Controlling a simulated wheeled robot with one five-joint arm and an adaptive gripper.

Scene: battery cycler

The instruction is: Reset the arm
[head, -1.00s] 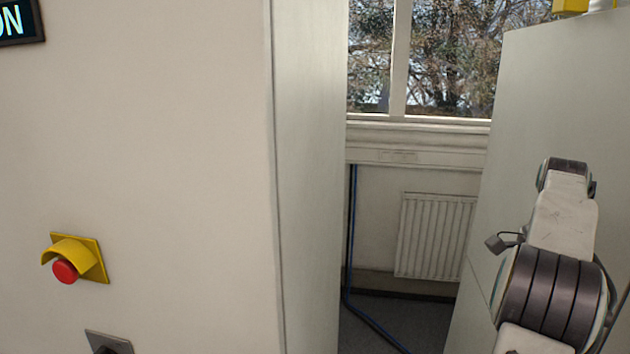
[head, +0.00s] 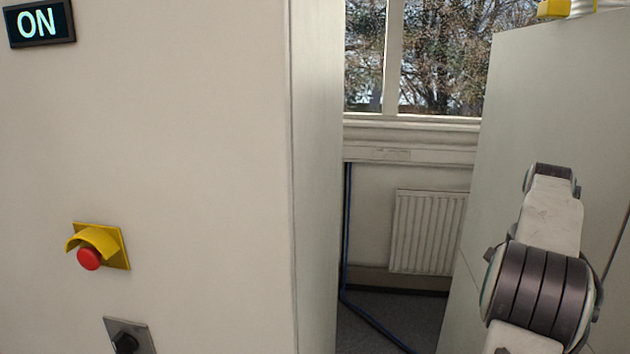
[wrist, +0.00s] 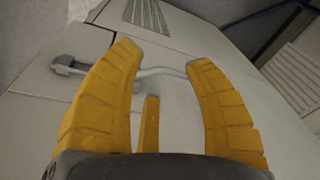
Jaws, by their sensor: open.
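My arm shows at the right of the head view, folded upward in front of the pale cabinet (head: 560,110). The gripper itself cannot be made out in that view. In the wrist view my gripper (wrist: 162,58) has its yellow fingers spread apart, with nothing between them. Behind the fingers is a pale cabinet front with a grey handle (wrist: 80,68) and a thin bar. I cannot tell whether the fingers touch any of it.
A pale cabinet panel (head: 190,130) at left carries a lit ON display (head: 38,23), a red button (head: 89,258) under a yellow guard (head: 115,245) and a black knob (head: 125,342). A gap between cabinets shows a radiator (head: 428,232), a blue pipe (head: 346,230) and a window.

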